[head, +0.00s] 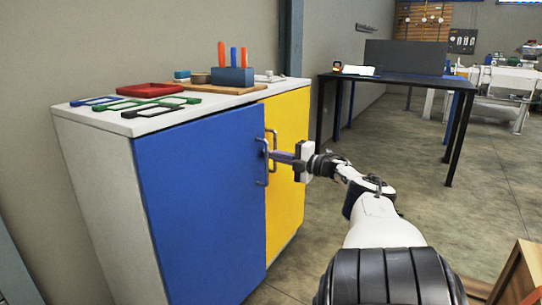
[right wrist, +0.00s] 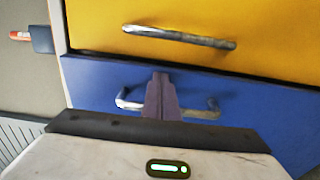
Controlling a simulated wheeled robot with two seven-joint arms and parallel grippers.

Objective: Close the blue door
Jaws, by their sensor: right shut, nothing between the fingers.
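A dark seam runs between the two in the right wrist view, where the blue door (right wrist: 90,82) lies below. My left gripper is not in view.
The yellow door has its own handle (right wrist: 180,37) close by. On the cabinet top (head: 160,124) are a red tray (head: 150,90), flat frames and a blue block (head: 232,77) with tools. A dark table (head: 400,80) stands behind right. The floor between is clear.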

